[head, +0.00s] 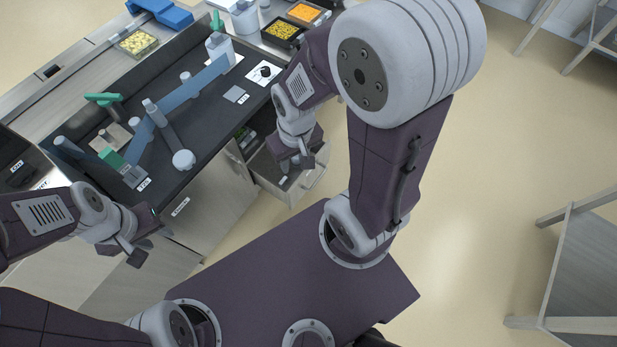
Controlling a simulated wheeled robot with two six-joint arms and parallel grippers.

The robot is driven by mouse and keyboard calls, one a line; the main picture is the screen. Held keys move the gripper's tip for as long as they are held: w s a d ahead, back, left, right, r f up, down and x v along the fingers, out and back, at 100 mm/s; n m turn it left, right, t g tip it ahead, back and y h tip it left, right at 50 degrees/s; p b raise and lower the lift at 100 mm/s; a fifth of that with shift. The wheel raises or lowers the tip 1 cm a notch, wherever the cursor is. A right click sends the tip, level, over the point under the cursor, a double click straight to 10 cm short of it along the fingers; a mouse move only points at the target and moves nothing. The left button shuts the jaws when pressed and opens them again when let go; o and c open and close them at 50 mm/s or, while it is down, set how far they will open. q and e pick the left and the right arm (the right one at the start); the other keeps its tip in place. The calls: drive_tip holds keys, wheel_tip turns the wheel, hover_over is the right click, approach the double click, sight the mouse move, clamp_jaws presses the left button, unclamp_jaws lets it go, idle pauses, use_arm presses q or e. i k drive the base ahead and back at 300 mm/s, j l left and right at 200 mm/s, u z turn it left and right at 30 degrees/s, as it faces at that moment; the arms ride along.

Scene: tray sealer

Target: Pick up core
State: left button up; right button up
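I cannot tell for certain which object is the core. A small pale object (283,181) lies in the open drawer (262,172), too small to name. My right gripper (297,164) is over the drawer, fingers pointing down and apart, with nothing visible between them. My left gripper (143,246) is in front of the counter, below the worktop edge, with its fingers apart and empty.
Trays of yellow (138,42) and orange food (304,13) sit on the rear counter. The open drawer juts out from the cabinet front. A grey shelf unit (585,265) stands at the right, with clear floor between.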

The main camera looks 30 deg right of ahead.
sight(295, 160)
drive_tip(key=z, duration=1)
